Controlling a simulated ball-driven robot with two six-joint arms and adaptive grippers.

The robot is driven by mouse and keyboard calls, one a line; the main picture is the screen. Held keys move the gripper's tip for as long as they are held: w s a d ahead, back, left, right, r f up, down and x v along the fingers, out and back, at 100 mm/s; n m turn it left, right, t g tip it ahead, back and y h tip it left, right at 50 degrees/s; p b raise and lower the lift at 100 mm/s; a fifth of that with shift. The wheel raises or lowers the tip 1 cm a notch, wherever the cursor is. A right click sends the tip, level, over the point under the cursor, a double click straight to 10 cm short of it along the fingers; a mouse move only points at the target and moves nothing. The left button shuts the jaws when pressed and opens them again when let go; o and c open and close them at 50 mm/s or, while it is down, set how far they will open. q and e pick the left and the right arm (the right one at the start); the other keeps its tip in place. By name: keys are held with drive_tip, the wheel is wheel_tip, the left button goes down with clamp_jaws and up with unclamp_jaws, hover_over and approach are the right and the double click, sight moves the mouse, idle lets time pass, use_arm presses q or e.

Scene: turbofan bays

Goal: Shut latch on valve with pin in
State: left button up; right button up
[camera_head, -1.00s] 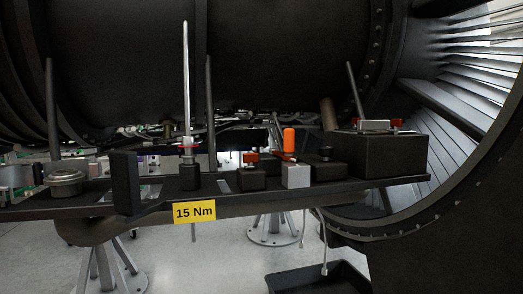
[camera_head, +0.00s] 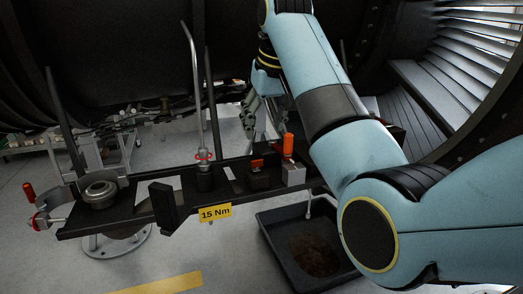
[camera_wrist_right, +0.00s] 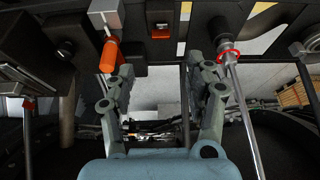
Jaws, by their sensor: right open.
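I cannot tell for sure which part is the valve, latch or pin. A pale block with an orange handle (camera_head: 288,145) stands on the dark shelf and also shows in the right wrist view (camera_wrist_right: 109,55). Left of it in the head view is a small dark block with an orange piece (camera_head: 257,163), which also shows in the wrist view (camera_wrist_right: 160,32). My right gripper (camera_head: 265,130) is open and empty, behind and above these blocks; in the wrist view its fingers (camera_wrist_right: 165,75) are spread, touching neither block clearly. My left gripper is out of view.
A tall metal rod with a red ring (camera_head: 203,155) stands on the shelf above the 15 Nm label (camera_head: 215,212). A black tray (camera_head: 278,262) lies below. My right arm hides the shelf's right end.

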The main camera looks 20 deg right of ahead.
sight(257, 160)
drive_tip(key=p+x, duration=0.2)
drive_tip(key=x, duration=0.8)
drive_tip(key=shift+w+f, duration=0.1)
drive_tip(key=shift+f, duration=0.3)
drive_tip(key=shift+c, duration=0.3)
clamp_jaws()
